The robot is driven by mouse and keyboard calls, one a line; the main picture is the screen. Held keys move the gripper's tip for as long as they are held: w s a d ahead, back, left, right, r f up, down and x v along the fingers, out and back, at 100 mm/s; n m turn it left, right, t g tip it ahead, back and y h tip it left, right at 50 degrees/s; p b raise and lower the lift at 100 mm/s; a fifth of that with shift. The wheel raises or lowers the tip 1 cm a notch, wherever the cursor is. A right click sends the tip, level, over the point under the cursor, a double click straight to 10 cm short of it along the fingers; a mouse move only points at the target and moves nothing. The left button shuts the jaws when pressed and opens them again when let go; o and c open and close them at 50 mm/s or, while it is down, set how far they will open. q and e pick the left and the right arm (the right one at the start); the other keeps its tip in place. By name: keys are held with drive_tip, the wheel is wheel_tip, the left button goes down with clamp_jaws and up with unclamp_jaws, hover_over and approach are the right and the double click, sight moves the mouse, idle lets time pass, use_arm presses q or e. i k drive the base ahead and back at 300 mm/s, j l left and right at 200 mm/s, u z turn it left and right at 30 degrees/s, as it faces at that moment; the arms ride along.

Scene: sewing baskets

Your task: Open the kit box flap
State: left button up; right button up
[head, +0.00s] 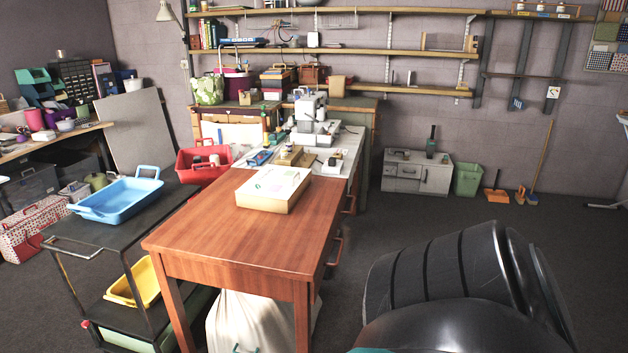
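The likely kit box (268,202) is a low cream box on the far part of the brown wooden table, in front of the sewing machine. Its pale top carries faint green and pink marks and looks flat, lying over the box. I cannot make out a separate flap edge at this size. Neither gripper shows in the head view. Only a large dark rounded part of my own body fills the lower right, well apart from the box.
The wooden table (230,225) has a clear front surface. A black cart (130,232) with a blue basket (118,202) stands to its left. A red basket (203,172) and a white sewing machine (310,125) are behind. Open floor (420,215) lies to the right.

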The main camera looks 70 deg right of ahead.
sight(280, 183)
drive_tip(key=z, duration=1.55)
drive_tip(key=i+z, duration=0.15)
drive_tip(key=z, duration=0.15)
